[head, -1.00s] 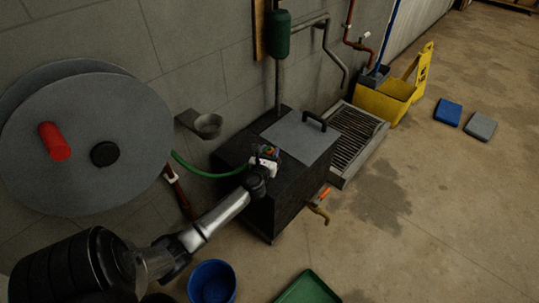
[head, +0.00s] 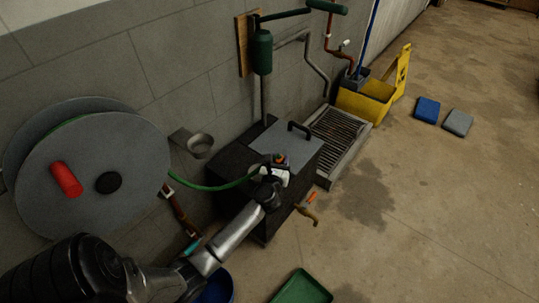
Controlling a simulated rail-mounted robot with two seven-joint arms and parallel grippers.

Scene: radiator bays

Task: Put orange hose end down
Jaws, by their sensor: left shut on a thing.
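The orange hose end (head: 280,158) is a small orange and dark fitting on the green hose (head: 215,188). My left gripper (head: 274,168) is shut on it, in front of the grey lid (head: 285,145) of the dark box (head: 235,165). The gripper covers part of the fitting. I cannot tell whether the fitting touches the box. The hose sags from the grey reel (head: 90,175) to the gripper. My right gripper is not in view.
A brass tap (head: 308,214) with an orange handle (head: 311,197) projects at the box's front. A grate (head: 335,140) lies beyond the box. A green tray (head: 302,289) and blue bucket (head: 217,288) are near the bottom edge. Floor to the right is mostly clear.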

